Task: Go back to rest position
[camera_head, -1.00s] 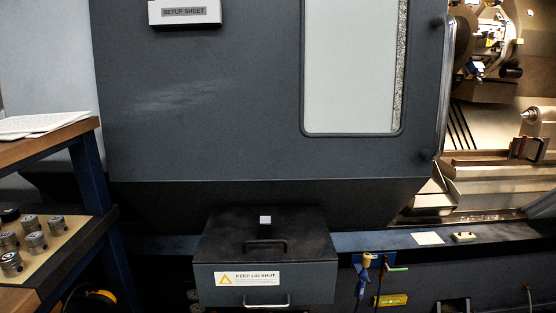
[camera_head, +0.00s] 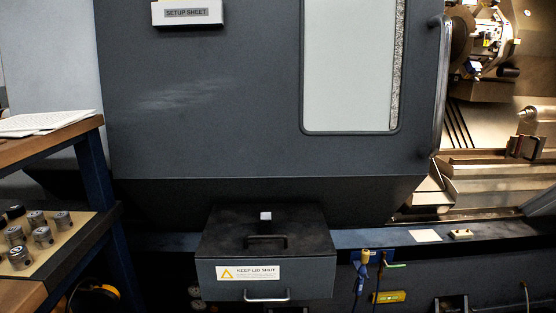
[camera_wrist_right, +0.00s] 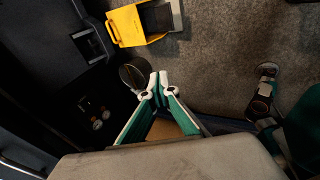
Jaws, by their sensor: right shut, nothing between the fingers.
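My right gripper (camera_wrist_right: 157,88) shows in the right wrist view. Its two green and white fingers meet at the tips, and nothing is between them. It points toward the floor area beside the dark machine base. Neither gripper is in the head view, and my left gripper is in no view.
A dark lidded box (camera_head: 265,272) labelled KEEP LID SHUT juts out below the machine door (camera_head: 250,110). A bench (camera_head: 70,150) with papers and a tray of several metal parts stands at left. A yellow container (camera_wrist_right: 127,26) stands on the floor (camera_wrist_right: 225,60).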

